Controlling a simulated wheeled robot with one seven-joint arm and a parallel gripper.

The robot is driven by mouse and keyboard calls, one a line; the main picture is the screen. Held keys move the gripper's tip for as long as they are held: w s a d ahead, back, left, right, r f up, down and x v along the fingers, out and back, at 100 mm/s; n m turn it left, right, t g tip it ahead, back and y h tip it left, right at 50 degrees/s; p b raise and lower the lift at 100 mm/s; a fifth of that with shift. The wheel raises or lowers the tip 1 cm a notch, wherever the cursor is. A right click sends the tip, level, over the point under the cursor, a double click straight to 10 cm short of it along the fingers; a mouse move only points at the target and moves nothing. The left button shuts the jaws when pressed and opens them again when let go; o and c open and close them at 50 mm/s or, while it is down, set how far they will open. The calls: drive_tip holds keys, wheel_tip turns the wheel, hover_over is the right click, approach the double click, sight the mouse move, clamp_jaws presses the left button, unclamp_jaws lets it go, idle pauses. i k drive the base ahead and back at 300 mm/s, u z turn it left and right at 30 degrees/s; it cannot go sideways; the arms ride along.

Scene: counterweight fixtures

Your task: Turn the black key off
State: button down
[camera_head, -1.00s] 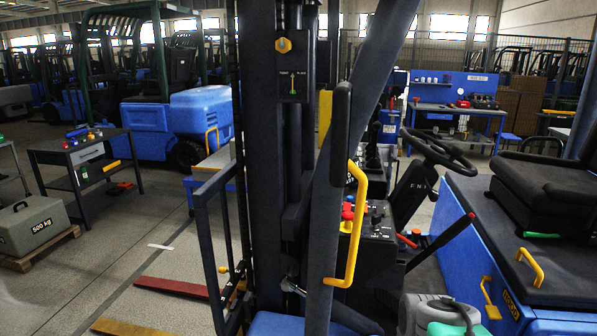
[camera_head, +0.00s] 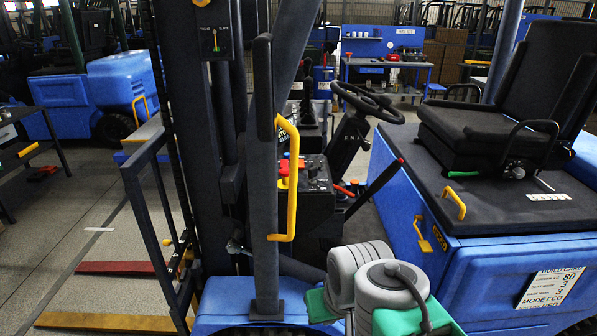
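The forklift's black control console (camera_head: 314,205) stands in the middle of the view, behind the front post and its yellow grab handle (camera_head: 289,185). Small knobs and switches sit on its top panel (camera_head: 316,174). I cannot pick out the black key among them; it is too small or hidden. A red knob on a yellow base (camera_head: 284,172) shows at the console's left edge, partly behind the post. Grey and green links of my arm show at the bottom, in front of the forklift. My gripper is not in view.
The steering wheel (camera_head: 368,102) is behind the console. A red-tipped black lever (camera_head: 374,187) slants up on its right. The black seat (camera_head: 478,125) is on the blue body at right. Mast uprights (camera_head: 190,120) block the left. Open floor (camera_head: 103,215) lies further left.

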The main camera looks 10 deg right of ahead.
sight(312, 172)
drive_tip(key=z, duration=0.5)
drive_tip(key=i, duration=1.05)
drive_tip(key=u, duration=0.5)
